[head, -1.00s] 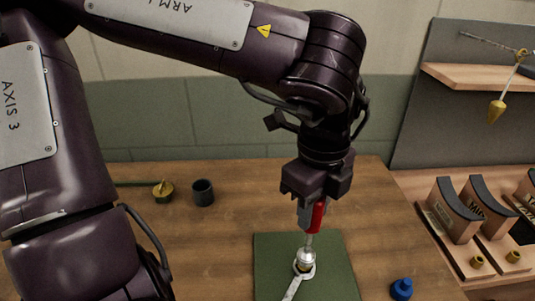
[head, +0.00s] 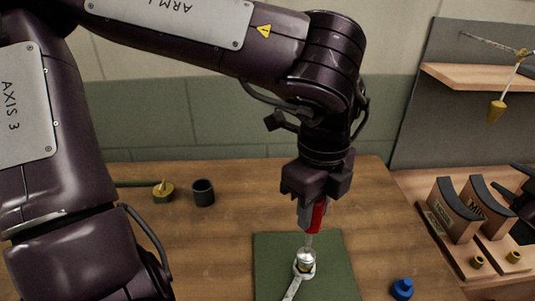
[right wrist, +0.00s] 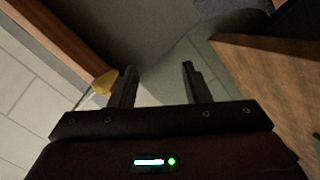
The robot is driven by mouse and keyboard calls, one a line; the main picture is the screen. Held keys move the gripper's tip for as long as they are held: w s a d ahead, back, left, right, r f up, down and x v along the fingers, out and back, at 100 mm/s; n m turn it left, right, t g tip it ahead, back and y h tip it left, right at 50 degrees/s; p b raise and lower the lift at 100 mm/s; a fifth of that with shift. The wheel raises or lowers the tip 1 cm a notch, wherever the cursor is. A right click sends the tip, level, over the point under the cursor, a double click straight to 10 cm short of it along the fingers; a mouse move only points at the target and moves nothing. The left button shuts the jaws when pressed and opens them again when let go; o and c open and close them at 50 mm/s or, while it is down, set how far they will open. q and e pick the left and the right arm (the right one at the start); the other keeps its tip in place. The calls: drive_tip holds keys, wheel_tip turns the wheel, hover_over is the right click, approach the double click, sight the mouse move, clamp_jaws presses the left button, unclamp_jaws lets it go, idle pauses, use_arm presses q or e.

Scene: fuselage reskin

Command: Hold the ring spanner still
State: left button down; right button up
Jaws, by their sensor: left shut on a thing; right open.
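The ring spanner (head: 291,289) lies on the green mat (head: 335,277), its ring around or under a small metal fitting (head: 305,259). Its handle runs toward the bottom edge, where it is cut off. My left gripper (head: 312,213) is above it, shut on a red-handled tool (head: 318,216) whose shaft points down to the fitting. Whether the tip touches is too small to tell. My right gripper (right wrist: 158,82) is open and empty in the right wrist view. A dark part of my right arm (head: 525,190) shows at the head view's right edge, away from the spanner.
A dark cup (head: 203,193) and a brass piece (head: 163,190) stand at the back left. A blue knob-like piece (head: 402,288) is right of the mat. Curved dark-topped blocks (head: 455,210) stand on a wooden rack. A yellow bob (head: 496,111) hangs by a shelf (head: 470,79).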

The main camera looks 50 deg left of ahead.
drive_tip(key=s+a+r+n+g+y, duration=0.4)
drive_tip(key=s+a+r+n+g, duration=0.25)
drive_tip(key=s+a+r, duration=0.55)
drive_tip(key=s+a+r+n+g+h, duration=0.1)
drive_tip(key=s+a+n+g+h, duration=0.2)
drive_tip(key=s, duration=0.9)
drive_tip(key=s+a+r+n+g+h, duration=0.1)
drive_tip(key=s+n+g+h, duration=0.3)
drive_tip(key=s, duration=0.9)
drive_tip(key=s+d+f+n+h, duration=0.1)
drive_tip(key=s+f+h, duration=0.2)
drive_tip(key=s, duration=0.4)
drive_tip(key=s+f+n+h, duration=0.1)
drive_tip(key=s+f+h, duration=0.2)
drive_tip(key=s, duration=0.4)
drive_tip(key=a+f+n+t, duration=0.1)
drive_tip(key=f, duration=0.6)
drive_tip(key=s+a+f+n, duration=0.1)
drive_tip(key=a+f, duration=0.1)
drive_tip(key=f, duration=0.5)
drive_tip(key=s+a+f+n+t+h, duration=0.1)
drive_tip(key=f, duration=0.6)
drive_tip(key=shift+s+a+n+t, duration=0.1)
drive_tip(key=shift+a+n+t, duration=0.2)
drive_tip(key=shift+n+t, duration=0.05)
